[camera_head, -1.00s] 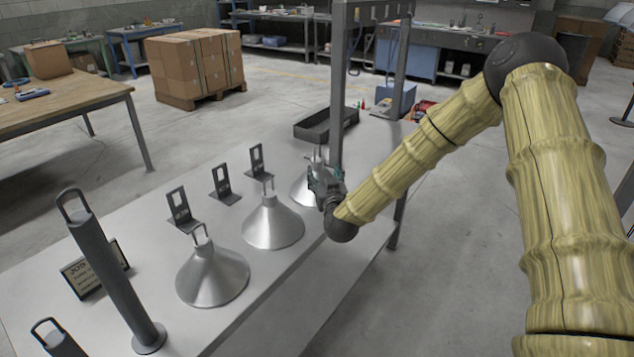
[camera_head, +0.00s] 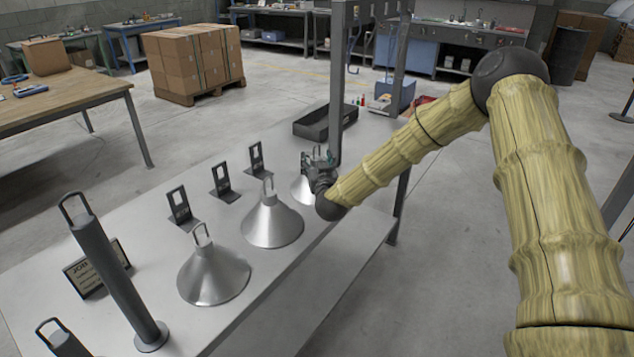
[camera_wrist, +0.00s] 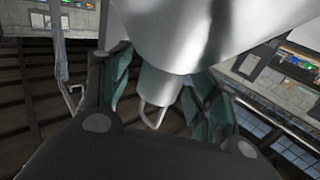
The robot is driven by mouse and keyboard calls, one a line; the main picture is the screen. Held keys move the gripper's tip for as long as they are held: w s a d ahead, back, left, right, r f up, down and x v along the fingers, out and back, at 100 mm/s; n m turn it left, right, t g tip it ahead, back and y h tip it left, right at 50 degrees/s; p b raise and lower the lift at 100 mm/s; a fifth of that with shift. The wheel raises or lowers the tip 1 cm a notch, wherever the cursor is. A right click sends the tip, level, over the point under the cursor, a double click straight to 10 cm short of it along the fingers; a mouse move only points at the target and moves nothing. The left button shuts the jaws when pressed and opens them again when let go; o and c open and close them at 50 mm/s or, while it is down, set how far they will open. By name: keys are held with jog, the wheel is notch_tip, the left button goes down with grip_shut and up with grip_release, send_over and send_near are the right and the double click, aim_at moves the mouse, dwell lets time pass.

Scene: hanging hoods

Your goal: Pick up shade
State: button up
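Three shiny metal cone shades with wire loops on top stand upright on the grey table: a near shade (camera_head: 213,275), a middle shade (camera_head: 272,222) and a far shade (camera_head: 302,190). My gripper (camera_head: 318,160) is at the top of the far shade and hides part of it. In the wrist view, the narrow neck of this shade (camera_wrist: 160,88) lies between my two green-padded fingers (camera_wrist: 160,95), its loop pointing down in the picture. The fingers look spread on either side of the neck. Firm contact is not visible. The far shade's base appears on the table.
Several dark upright brackets (camera_head: 222,182) stand behind the shades. A tall dark post with a loop (camera_head: 115,270) and a small sign (camera_head: 97,268) are at the near left. A metal frame upright (camera_head: 336,90) and a black tray (camera_head: 322,124) stand close behind my gripper.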

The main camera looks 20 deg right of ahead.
grip_shut()
jog(key=shift+r, duration=0.1)
